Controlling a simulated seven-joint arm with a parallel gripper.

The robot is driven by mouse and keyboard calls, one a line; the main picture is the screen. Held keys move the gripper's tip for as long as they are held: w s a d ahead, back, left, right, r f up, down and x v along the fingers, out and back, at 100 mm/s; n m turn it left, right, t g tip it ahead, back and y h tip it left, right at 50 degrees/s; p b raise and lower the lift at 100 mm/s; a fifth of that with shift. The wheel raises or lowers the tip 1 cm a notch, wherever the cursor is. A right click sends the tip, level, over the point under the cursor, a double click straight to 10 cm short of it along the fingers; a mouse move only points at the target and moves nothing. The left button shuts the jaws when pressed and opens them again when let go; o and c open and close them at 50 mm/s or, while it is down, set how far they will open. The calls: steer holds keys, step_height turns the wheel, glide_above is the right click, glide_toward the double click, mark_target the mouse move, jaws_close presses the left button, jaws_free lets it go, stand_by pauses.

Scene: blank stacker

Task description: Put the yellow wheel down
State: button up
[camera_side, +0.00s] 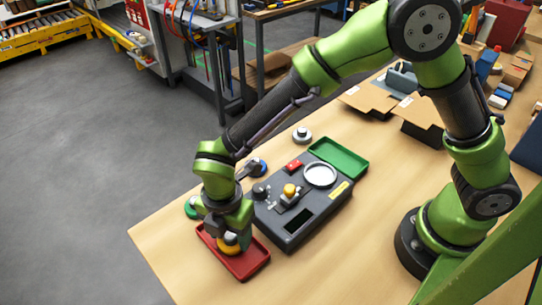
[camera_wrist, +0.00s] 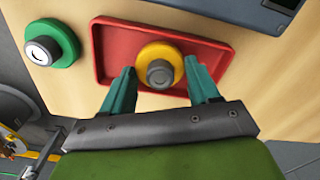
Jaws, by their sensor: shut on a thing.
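The yellow wheel (camera_wrist: 147,54) has a grey knob-like hub and is at the red tray (camera_wrist: 108,38), seen from above in the wrist view. In the side view the yellow wheel (camera_side: 229,249) is under my gripper, over the red tray (camera_side: 253,262). My gripper (camera_wrist: 160,80) has one finger on each side of the wheel and is shut on it. I cannot tell whether the wheel touches the tray floor. The fingers hide part of the wheel's edge.
A green wheel (camera_wrist: 62,45) stands left of the red tray in the wrist view. A dark grey device (camera_side: 325,207) with a round silver plate (camera_side: 320,175) is beside the tray. A green tray (camera_side: 340,157) lies behind it. The table's front right is clear.

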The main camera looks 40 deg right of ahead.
mark_target(230, 234)
steer(key=shift+f, duration=0.15)
steer(key=o, duration=1.1)
step_height(230, 234, up, 12)
steer(key=d+r+m+t+y, duration=0.1)
steer(key=d+r+m, duration=0.3)
steer(key=d+m, duration=0.25)
steer(key=d+r+m+t+y, duration=0.1)
steer(key=d+r+m+t, duration=0.1)
steer(key=d+r+m, duration=0.45)
steer(key=s+d+m+t, duration=0.4)
steer(key=s+d+m, duration=0.3)
steer(key=d+m, duration=0.6)
steer(key=shift+s+d+m, duration=0.15)
steer(key=shift+s+m, duration=0.05)
steer(key=shift+m, duration=0.1)
